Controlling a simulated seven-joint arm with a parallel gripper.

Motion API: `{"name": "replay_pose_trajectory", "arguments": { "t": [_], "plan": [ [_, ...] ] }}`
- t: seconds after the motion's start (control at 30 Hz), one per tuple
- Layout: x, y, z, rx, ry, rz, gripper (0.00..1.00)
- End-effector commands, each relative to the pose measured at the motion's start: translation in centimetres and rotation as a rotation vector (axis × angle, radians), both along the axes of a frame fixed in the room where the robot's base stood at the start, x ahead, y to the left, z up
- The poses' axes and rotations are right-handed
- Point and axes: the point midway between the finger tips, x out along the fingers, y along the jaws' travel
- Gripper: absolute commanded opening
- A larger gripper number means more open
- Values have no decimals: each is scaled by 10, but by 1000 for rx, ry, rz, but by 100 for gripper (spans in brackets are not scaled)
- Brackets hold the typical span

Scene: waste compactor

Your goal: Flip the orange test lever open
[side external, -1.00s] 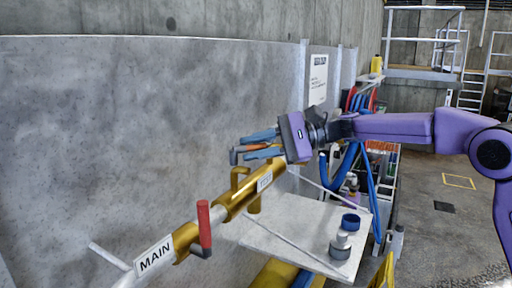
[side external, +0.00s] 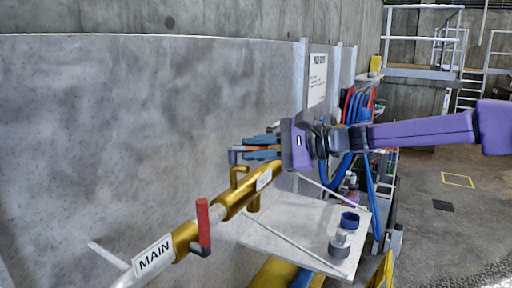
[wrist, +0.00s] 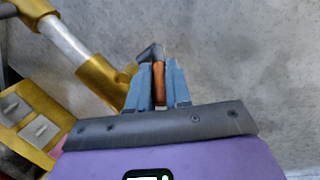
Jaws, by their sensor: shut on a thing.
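The orange test lever (wrist: 159,84) lies between the two blue fingers of my gripper (wrist: 162,86) in the wrist view. A grey end piece (wrist: 150,52) sticks out beyond the fingertips. In the side view my gripper (side external: 262,147) is shut on the lever, with only a thin strip of orange visible between the fingers. The lever points along the fingers, roughly level, above the gold valve body (side external: 250,190). The lever's pivot joint is mostly hidden by the fingers.
A red lever (side external: 204,222) stands upright on the lower pipe beside the MAIN label (side external: 154,257). A grey wall (side external: 130,130) runs close behind the pipe. A pale shelf (side external: 290,235) with a blue ring (side external: 350,221) is below my gripper. Open floor lies at right.

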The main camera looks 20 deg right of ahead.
Motion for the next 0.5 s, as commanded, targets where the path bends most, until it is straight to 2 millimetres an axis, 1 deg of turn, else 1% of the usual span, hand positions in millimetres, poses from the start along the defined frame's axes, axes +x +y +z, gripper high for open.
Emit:
{"name": "replay_pose_trajectory", "arguments": {
  "t": [0.03, 0.2, 0.5],
  "plan": [
    [-3, 1, 0, -1, 1, -32, 0],
    [-7, 2, -1, -1, 2, -131, 0],
    [-11, 4, -1, -1, 2, -243, 0]
  ]
}}
